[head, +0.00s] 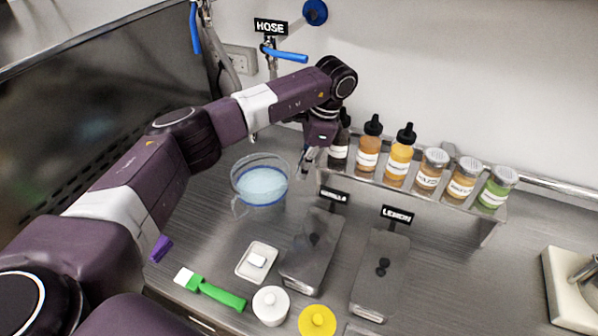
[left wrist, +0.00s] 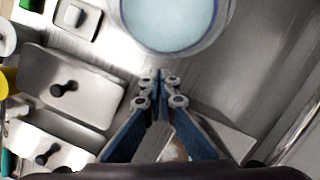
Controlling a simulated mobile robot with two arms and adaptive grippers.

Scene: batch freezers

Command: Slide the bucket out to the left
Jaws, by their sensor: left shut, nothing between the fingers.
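The bucket (head: 260,186) is a clear round tub with pale blue liquid in it, standing on the steel counter under the hose in the head view. Its rim and liquid also fill the top of the left wrist view (left wrist: 172,22). My left gripper (head: 304,174) points down just to the right of the bucket, beside the bottle shelf. In the left wrist view its blue fingers (left wrist: 160,76) are closed together and empty, with the tips close to the bucket's side. I cannot tell whether they touch it. My right gripper is not in view.
A raised shelf (head: 480,214) with several bottles and jars stands right of the gripper. Two lidded steel containers, one labelled LEMON (head: 378,285), sit in front. A small white dish (head: 243,271) and green brush (head: 222,296) lie nearer. Counter left of the bucket looks clear.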

